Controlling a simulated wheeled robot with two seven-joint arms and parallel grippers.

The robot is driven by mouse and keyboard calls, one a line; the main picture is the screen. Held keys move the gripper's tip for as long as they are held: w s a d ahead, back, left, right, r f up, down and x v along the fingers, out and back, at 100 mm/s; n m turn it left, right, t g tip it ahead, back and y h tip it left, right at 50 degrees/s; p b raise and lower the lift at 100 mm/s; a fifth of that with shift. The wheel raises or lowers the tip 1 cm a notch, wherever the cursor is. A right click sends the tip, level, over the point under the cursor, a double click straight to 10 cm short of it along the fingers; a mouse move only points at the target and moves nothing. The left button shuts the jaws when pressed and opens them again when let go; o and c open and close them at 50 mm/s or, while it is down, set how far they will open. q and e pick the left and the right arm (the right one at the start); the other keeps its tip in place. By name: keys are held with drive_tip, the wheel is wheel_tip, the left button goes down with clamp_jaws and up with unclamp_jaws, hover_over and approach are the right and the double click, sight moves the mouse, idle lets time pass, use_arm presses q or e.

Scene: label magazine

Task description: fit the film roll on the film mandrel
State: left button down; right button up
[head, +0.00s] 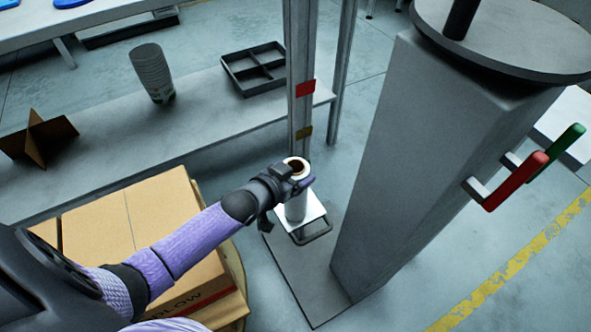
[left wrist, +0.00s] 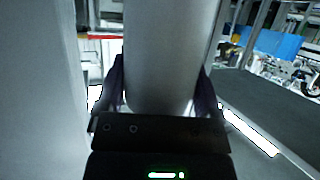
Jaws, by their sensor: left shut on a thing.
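The film roll (head: 296,208) is a tall white cylinder with a brown core at its top end. My left gripper (head: 297,177) is shut on it near the top. In the left wrist view the pale roll (left wrist: 168,55) stands upright between the two fingers. Its lower end is over a white plate on a low stand (head: 316,213); I cannot tell whether it touches. The film mandrel (head: 461,18) appears to be the dark post on a round grey disc at the top right, well apart from the roll. Its top is cut off. My right gripper is not in view.
A tall grey cabinet (head: 425,150) carries the disc, with red (head: 517,182) and green (head: 557,151) handles on its side. A metal post (head: 300,60) stands behind the roll. Cardboard boxes (head: 150,225) are at lower left.

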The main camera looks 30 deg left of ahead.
use_arm(q)
drive_tip(key=shift+f, duration=0.25)
drive_tip(key=shift+c, duration=0.7)
unclamp_jaws()
drive_tip(key=shift+o, duration=0.7)
drive_tip(key=p+v, duration=0.6)
drive_tip(key=v, duration=0.4)
drive_tip(key=shift+w, duration=0.1)
